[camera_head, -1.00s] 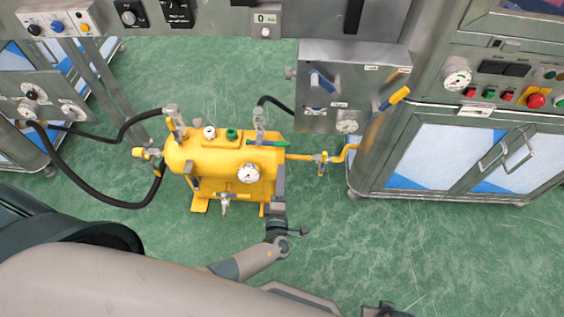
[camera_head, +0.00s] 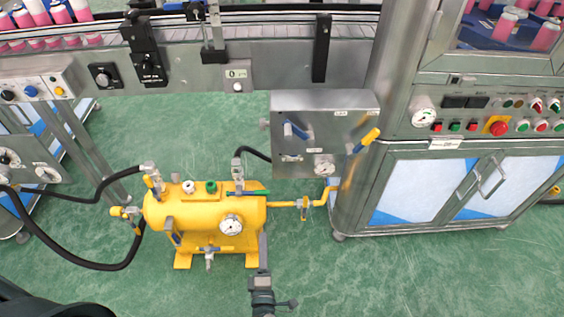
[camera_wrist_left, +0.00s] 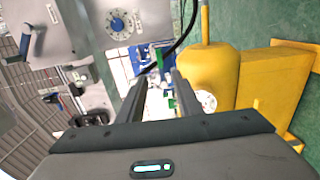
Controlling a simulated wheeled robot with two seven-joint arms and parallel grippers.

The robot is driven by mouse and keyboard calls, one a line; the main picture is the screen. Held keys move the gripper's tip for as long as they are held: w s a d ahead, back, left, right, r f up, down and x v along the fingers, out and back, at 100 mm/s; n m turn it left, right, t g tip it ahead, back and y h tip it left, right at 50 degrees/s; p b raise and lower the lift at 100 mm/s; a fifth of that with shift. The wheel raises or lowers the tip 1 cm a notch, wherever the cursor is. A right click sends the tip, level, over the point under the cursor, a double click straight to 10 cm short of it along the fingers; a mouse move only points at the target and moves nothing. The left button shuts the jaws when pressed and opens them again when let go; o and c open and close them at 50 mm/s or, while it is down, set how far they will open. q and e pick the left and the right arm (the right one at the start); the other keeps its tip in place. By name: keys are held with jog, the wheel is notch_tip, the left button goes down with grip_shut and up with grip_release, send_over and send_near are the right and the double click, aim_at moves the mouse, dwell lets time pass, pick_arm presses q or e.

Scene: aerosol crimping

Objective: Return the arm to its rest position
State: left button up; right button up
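My left gripper (camera_head: 262,268) reaches up from the bottom edge in the head view, in front of the right end of a yellow tank (camera_head: 190,212). Its two fingers show in the left wrist view (camera_wrist_left: 158,80). They stand apart with nothing held between them; a green valve handle shows beyond them. The left forearm is mostly below the head view. My right gripper is not in view.
A grey panel (camera_head: 300,105) with a blue lever (camera_head: 296,129) and a yellow-handled lever (camera_head: 366,140) hangs right of the tank. A steel cabinet (camera_head: 400,236) stands at right. Black hoses run left of the tank. Green floor (camera_head: 330,285) is clear in front.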

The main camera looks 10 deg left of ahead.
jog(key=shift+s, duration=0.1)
pick_arm(q)
jog(key=s+a+f+n+g+p, duration=0.1)
jog(key=s+a+f+n+g, duration=0.2)
jog(key=s+f+n+g, duration=0.5)
jog(key=s+a+f+n+g+p, duration=0.15)
jog(key=a+f+n, duration=0.35)
jog(key=n, duration=0.7)
jog(key=s+d+f+n+g+h+p, duration=0.1)
jog(key=s+n, duration=0.4)
jog(key=n, duration=0.9)
jog(key=s+d+f+n+g+h+p, duration=0.1)
jog(key=s+d+n+h, duration=0.3)
jog(key=n, duration=1)
jog(key=shift+s+d+f+n+h+p, duration=0.35)
jog(key=shift+s+h+p, duration=0.25)
jog(key=shift+s+p, duration=0.35)
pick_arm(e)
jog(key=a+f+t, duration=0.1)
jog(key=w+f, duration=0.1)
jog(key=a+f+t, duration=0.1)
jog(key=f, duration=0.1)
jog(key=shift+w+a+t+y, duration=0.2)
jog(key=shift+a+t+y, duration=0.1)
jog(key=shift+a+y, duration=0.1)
pick_arm(q)
jog(key=shift+g, duration=0.25)
